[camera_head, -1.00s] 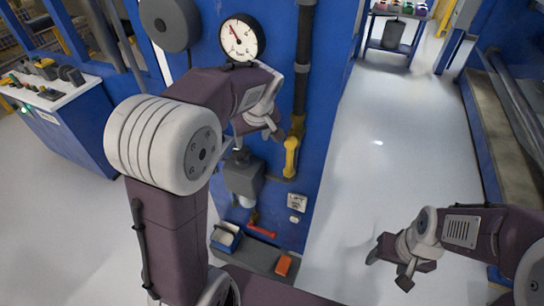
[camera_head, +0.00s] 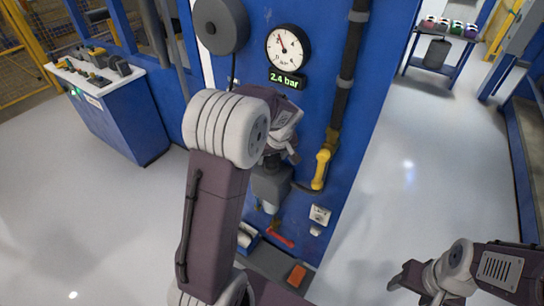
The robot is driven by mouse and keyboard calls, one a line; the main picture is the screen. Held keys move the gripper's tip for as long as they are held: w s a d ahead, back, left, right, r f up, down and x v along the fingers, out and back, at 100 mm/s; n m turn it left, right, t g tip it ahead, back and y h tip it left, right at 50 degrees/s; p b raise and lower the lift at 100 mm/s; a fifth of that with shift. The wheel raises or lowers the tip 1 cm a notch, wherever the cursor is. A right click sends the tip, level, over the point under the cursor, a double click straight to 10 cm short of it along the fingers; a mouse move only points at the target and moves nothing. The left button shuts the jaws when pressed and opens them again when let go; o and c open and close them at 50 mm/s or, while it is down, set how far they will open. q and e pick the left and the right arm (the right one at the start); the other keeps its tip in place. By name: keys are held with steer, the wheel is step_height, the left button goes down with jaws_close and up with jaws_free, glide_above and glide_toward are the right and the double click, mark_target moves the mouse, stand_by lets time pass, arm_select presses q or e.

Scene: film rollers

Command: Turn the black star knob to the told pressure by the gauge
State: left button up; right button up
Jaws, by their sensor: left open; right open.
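The round white pressure gauge (camera_head: 288,48) is on the blue panel, its needle pointing up and slightly left. The display (camera_head: 286,81) below it reads 2.4 bar in green. My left gripper (camera_head: 286,151) is open in front of the panel, below the display and just above the grey regulator body (camera_head: 271,184). The black star knob is not clearly visible; my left gripper and arm cover the area above the regulator. A small dark part shows between them. I cannot tell whether the fingers touch it. My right gripper (camera_head: 408,284) is open and empty at lower right, away from the panel.
A yellow handle (camera_head: 321,168) is on the black pipe (camera_head: 346,75) right of my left gripper. A red handle (camera_head: 281,239) and an orange block (camera_head: 297,275) are lower down. A blue console (camera_head: 115,115) stands left.

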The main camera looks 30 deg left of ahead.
arm_select(q)
steer(key=shift+d, duration=0.1)
steer(key=c, duration=1.1)
